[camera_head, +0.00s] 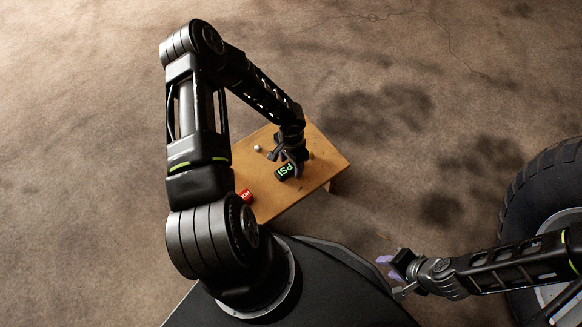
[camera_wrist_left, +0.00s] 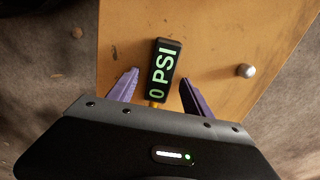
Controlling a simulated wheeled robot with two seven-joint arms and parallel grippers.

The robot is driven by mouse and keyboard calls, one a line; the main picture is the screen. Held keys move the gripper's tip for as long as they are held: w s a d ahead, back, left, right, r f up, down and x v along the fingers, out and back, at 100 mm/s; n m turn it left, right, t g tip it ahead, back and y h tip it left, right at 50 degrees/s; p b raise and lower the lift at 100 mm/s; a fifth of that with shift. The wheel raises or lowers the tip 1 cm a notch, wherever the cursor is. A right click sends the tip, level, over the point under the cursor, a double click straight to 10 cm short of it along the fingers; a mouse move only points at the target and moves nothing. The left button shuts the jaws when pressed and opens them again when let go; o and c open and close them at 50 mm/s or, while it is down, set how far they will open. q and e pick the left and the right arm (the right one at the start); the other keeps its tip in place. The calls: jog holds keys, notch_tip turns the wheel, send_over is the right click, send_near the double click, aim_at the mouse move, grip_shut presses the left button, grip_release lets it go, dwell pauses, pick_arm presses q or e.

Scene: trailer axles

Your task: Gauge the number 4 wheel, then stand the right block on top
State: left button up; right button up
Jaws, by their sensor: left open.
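A black gauge with green text (camera_head: 287,171) lies on a small wooden table. In the left wrist view the gauge (camera_wrist_left: 165,65) reads "0 PSI". My left gripper (camera_head: 281,157) is over the table; in its wrist view its open purple fingers (camera_wrist_left: 160,77) are on either side of the gauge's lower end, apart from it. A red block with pale lettering (camera_head: 245,195) is at the table's near left edge, partly hidden by my arm. A large black-tyred wheel (camera_head: 542,185) stands at the right; no number shows on it. My right gripper (camera_head: 392,275) is open and empty left of the wheel.
The wooden table (camera_head: 277,207) has bare room around the gauge. A small silvery round knob (camera_wrist_left: 247,71) sits on it; it also shows in the head view (camera_head: 257,148). Brown stained floor (camera_head: 400,180) lies open between table and wheel.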

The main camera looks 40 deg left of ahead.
dwell(0.4)
pick_arm(q)
grip_shut()
dwell(0.4)
